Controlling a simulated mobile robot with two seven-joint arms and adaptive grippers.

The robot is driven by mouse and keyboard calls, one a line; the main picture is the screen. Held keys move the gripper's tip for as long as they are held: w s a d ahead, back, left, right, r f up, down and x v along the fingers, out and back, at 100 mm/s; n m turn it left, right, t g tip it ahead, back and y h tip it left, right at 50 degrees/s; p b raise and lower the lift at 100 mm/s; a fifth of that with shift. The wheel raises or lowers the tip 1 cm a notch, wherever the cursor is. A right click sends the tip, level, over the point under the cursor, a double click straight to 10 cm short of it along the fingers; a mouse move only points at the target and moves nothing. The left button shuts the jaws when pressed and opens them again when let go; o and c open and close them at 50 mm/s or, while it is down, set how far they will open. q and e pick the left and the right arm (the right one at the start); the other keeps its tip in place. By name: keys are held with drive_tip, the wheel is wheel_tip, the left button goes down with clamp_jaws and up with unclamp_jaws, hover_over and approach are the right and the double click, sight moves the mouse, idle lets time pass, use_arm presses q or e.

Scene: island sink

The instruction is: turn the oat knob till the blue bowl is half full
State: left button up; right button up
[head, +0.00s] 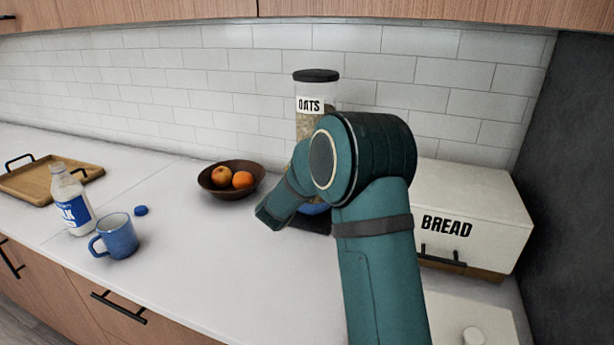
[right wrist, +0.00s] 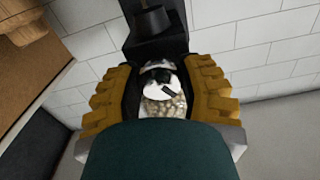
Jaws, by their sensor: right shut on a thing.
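The oat dispenser (head: 316,112) stands at the back of the counter, a clear cylinder with a black lid, an OATS label and oats inside. My right arm covers its lower part in the head view. Below, only a sliver of the blue bowl (head: 314,209) shows; its inside and fill level are hidden. In the right wrist view my right gripper (right wrist: 160,75) has its ridged yellow fingers on both sides of the dispenser's front, shut on the oat knob. The knob is mostly hidden, and its turn angle cannot be told. Oats (right wrist: 163,107) show between the fingers. My left gripper is out of view.
A brown bowl of fruit (head: 231,190) stands left of the dispenser. A BREAD box (head: 467,205) is close on the right. A blue mug (head: 118,237), a milk bottle (head: 70,203), a blue cap (head: 141,210) and a wooden tray (head: 50,180) are farther left. The front middle counter is clear.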

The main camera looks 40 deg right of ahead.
drive_tip(key=shift+m, duration=0.6)
drive_tip(key=o, duration=1.2)
drive_tip(key=v, duration=1.2)
